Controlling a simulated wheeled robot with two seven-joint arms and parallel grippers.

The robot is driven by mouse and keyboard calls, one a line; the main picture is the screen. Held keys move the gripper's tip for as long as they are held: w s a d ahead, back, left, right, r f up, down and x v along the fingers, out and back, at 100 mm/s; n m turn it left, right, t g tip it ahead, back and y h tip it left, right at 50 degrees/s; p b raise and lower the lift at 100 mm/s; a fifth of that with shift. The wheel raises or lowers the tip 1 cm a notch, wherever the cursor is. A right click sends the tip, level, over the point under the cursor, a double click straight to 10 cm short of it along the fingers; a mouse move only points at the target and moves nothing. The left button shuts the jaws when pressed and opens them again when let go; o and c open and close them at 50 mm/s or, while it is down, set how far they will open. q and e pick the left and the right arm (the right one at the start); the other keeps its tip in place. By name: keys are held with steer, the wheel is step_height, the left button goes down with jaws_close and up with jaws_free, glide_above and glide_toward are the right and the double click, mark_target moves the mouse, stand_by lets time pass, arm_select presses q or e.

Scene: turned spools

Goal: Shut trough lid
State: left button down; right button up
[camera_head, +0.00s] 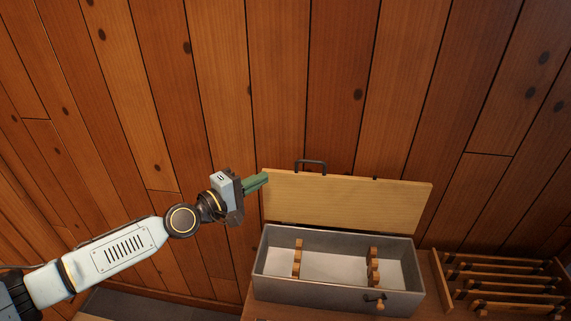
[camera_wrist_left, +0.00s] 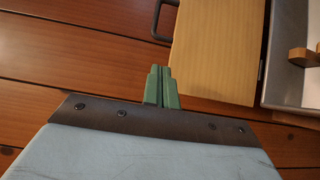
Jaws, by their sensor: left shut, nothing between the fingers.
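The trough (camera_head: 340,285) is a grey box with a white floor, standing on a table. Its wooden lid (camera_head: 345,202) is open and stands up behind the box, with a dark handle (camera_head: 311,163) on its top edge. My left gripper (camera_head: 266,178) has green fingers, shut and empty, at the lid's upper left corner. In the left wrist view the fingers (camera_wrist_left: 161,88) lie beside the edge of the lid (camera_wrist_left: 217,50), and the handle (camera_wrist_left: 160,20) is beyond them. I cannot tell whether the fingers touch the lid. My right gripper is not in view.
Two notched wooden supports (camera_head: 297,259) (camera_head: 374,266) stand inside the trough. A small wooden peg-like piece (camera_head: 380,304) is on its front. A slatted wooden rack (camera_head: 505,284) is to the right. A plank wall (camera_head: 300,80) rises behind the lid.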

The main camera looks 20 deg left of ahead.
mark_target(285, 175)
arm_select(q)
steer(key=x, duration=0.9)
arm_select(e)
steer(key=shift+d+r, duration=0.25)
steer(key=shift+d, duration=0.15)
arm_select(q)
steer(key=shift+s+f, duration=0.1)
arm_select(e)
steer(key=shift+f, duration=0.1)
arm_select(q)
steer(key=shift+s, duration=0.25)
steer(key=shift+s+d+b, duration=0.1)
steer(key=shift+s+b, duration=0.1)
steer(key=shift+b, duration=0.35)
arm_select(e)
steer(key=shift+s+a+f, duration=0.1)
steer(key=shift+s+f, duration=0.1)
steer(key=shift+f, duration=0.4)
